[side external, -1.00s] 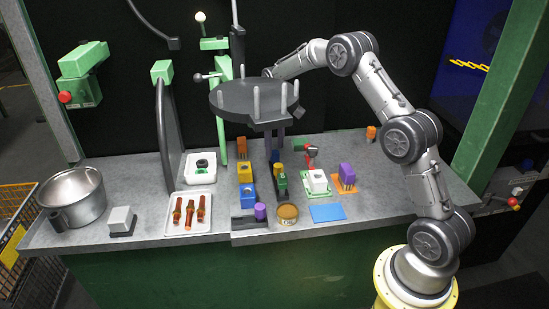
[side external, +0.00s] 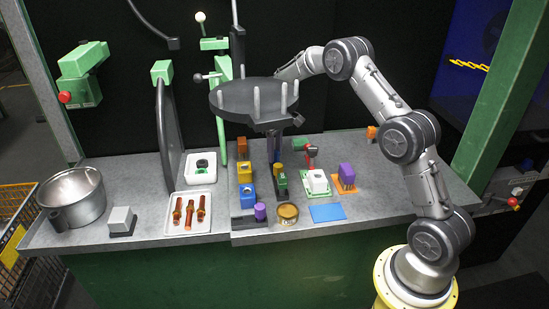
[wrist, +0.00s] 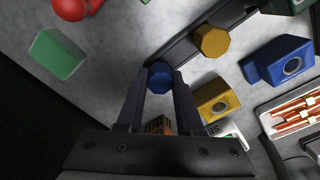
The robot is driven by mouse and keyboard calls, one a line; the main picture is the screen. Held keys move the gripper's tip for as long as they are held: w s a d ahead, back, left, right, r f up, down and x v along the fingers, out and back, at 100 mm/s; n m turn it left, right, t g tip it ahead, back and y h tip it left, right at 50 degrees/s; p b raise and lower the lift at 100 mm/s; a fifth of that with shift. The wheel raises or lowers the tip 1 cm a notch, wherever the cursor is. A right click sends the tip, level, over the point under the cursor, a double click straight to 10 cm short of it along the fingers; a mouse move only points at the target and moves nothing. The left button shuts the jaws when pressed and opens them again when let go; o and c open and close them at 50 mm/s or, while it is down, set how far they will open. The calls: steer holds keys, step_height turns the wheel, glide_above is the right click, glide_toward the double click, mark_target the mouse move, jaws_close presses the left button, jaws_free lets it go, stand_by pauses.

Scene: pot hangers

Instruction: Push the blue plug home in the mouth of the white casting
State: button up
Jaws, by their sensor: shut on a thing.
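The blue plug (wrist: 160,76) sits between the fingertips of my gripper (wrist: 161,82) in the wrist view, and the fingers are shut on it. It is at the end of a dark rail, and I cannot tell whether it still rests there. In the side view my gripper (side external: 273,148) shows partly below a dark round disc, and the plug is not clear there. The white casting (side external: 317,181) stands on a green base to the right of my gripper, apart from it. I cannot make out its mouth well.
The dark disc (side external: 250,98) with upright pegs hides much of my wrist. A yellow plug (wrist: 212,40) stands on the rail (wrist: 190,42). Blue (wrist: 284,64) and yellow (wrist: 216,100) blocks with holes are close by.

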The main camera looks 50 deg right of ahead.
steer(key=shift+r, duration=0.8)
jaws_close()
stand_by(0.7)
steer(key=shift+r, duration=2.7)
steer(key=shift+s+f, duration=0.1)
steer(key=shift+f, duration=0.15)
steer(key=s+r, duration=0.2)
steer(key=s, duration=0.6)
steer(key=s+r, duration=0.2)
steer(key=s, duration=0.6)
steer(key=shift+a+r, duration=0.35)
